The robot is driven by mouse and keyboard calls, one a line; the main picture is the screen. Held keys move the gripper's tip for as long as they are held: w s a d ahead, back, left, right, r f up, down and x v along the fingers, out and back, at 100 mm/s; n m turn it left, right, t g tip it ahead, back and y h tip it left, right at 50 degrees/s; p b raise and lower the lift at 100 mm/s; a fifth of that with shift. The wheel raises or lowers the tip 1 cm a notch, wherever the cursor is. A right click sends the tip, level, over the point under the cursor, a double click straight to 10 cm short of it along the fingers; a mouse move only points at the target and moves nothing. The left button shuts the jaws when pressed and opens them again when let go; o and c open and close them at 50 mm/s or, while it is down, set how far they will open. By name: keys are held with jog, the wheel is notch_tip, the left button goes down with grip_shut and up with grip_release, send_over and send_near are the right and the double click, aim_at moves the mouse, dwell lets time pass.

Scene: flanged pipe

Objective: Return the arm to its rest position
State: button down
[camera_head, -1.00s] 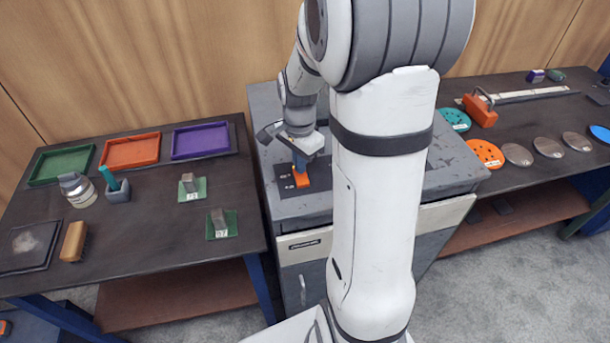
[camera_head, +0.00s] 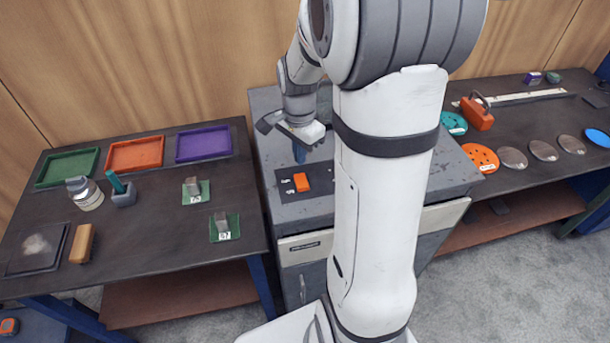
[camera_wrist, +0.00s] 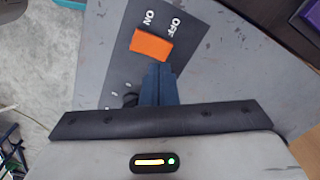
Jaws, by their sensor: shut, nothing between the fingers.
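My gripper (camera_head: 299,153) hangs above the grey cabinet top in the head view, fingers pointing down. Its blue fingers are shut together with nothing between them; they also show in the wrist view (camera_wrist: 160,80). An orange switch (camera_head: 301,182) sits on a dark plate on the cabinet, just in front of the fingertips and apart from them. In the wrist view the orange switch (camera_wrist: 151,45) lies beyond the fingertips, beside the words ON and OFF. My white arm covers the right part of the cabinet top in the head view.
The grey cabinet (camera_head: 300,212) stands between two dark tables. The left table (camera_head: 150,235) holds green, orange and purple trays, a jar, a brush and small blocks on green plates. The right table (camera_head: 540,185) holds several discs and an orange block. A wooden wall stands behind.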

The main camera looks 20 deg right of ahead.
jog(key=shift+r+p, duration=0.35)
jog(key=shift+r, duration=0.45)
jog(key=s+a+r+n+t+b, duration=0.1)
jog(key=s+a+r+n, duration=0.2)
jog(key=s+n, duration=0.4)
jog(key=s+a+r+n+t+b, duration=0.1)
jog(key=s+a+r+n+t, duration=0.1)
jog(key=s+a+r+n, duration=0.2)
jog(key=shift+s+a+n, duration=0.75)
jog(key=shift+s+n, duration=0.85)
jog(key=shift+s, duration=0.55)
jog(key=shift+r, duration=0.1)
